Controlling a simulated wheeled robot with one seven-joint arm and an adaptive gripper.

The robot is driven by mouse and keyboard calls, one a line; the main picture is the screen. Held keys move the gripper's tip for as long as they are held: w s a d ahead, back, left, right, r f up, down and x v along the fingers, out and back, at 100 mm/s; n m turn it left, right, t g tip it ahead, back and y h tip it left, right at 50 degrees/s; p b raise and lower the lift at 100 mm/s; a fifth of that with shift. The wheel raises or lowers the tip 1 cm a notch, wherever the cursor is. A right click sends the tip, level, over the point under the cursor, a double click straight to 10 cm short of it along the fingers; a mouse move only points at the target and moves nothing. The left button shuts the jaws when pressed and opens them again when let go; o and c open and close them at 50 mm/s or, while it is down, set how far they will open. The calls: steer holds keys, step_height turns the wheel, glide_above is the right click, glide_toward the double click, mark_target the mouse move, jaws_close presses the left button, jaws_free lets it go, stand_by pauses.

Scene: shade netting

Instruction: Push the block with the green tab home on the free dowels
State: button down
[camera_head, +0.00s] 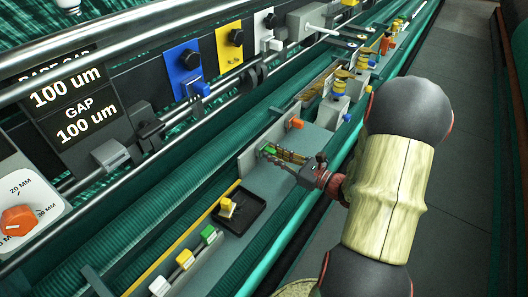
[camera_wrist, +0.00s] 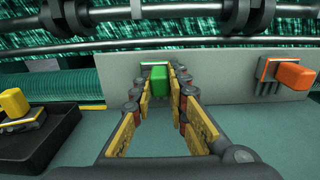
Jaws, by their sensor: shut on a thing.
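My gripper (camera_wrist: 161,78) is shut on the block with the green tab (camera_wrist: 158,83), one finger on each side of the tab. In the head view my gripper (camera_head: 272,154) reaches in from the right, and the green tab (camera_head: 268,150) shows between its fingers. The block is in front of an upright grey plate (camera_wrist: 120,70). The dowels behind it are hidden, and I cannot tell whether a gap is left between block and plate.
A block with an orange tab (camera_wrist: 292,75) sits at the same plate, to the right. A black tray (camera_head: 241,212) holds a yellow-tabbed block (camera_head: 227,206). Another green-tabbed block (camera_head: 208,234) and white-bodied blocks stand nearer on the ledge. Rails run behind the plate.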

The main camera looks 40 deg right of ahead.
mark_target(276, 155)
steer(key=shift+v, duration=0.85)
steer(key=shift+p+v, duration=0.5)
steer(key=shift+v, duration=1.05)
steer(key=shift+p+v, duration=0.35)
steer(key=shift+v, duration=1.65)
steer(key=shift+r, duration=0.1)
